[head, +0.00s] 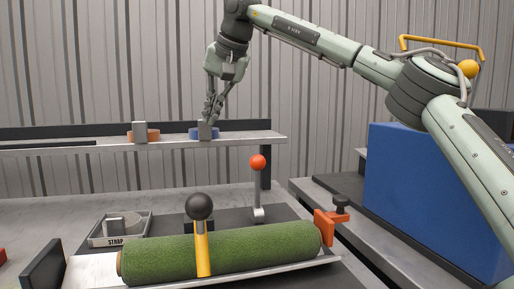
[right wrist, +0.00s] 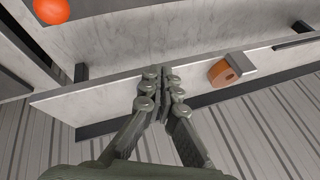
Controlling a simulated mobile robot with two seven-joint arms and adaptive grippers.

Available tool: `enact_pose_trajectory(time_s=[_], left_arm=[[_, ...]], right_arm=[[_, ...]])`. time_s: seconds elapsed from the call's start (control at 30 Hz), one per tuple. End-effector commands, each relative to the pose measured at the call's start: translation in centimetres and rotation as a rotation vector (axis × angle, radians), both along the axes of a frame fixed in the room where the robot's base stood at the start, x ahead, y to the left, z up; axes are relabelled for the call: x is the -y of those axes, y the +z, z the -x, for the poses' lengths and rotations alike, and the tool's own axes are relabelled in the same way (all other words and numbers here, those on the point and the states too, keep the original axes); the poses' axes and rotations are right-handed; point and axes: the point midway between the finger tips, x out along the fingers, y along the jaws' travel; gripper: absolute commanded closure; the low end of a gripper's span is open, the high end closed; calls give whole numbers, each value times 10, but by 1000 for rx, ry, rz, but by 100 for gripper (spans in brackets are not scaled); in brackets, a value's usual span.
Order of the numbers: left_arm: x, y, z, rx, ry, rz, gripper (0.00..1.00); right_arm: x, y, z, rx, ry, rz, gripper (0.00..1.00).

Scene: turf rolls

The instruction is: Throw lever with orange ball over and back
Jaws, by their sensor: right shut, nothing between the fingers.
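The lever's orange ball (head: 258,162) tops a grey shaft (head: 259,195) that stands nearly upright behind the turf roll. The ball also shows at the upper left of the right wrist view (right wrist: 50,10). My right gripper (head: 207,120) is shut and empty, pointing down at the shelf by the blue piece. Its closed fingers also show in the right wrist view (right wrist: 163,78), apart from the ball. In the head view the ball is to the right of the gripper and lower. My left gripper is not in view.
A shelf (head: 70,148) carries an orange piece (head: 153,135) and a blue piece (head: 222,134), each with a grey block. An orange clamp (head: 325,226) and blue box (head: 420,190) are at right.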

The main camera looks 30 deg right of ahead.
Motion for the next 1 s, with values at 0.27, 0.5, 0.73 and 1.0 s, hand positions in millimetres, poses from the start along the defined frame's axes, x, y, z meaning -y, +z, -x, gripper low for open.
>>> enact_pose_trajectory(time_s=[0.27,0.5,0.73,1.0], left_arm=[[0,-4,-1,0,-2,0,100],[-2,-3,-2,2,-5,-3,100],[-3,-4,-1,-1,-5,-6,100],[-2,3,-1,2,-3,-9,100]], right_arm=[[87,9,49,-141,32,297,100],[95,11,55,-162,34,325,100],[95,8,54,-162,34,323,100],[101,-30,41,-164,33,323,100]])
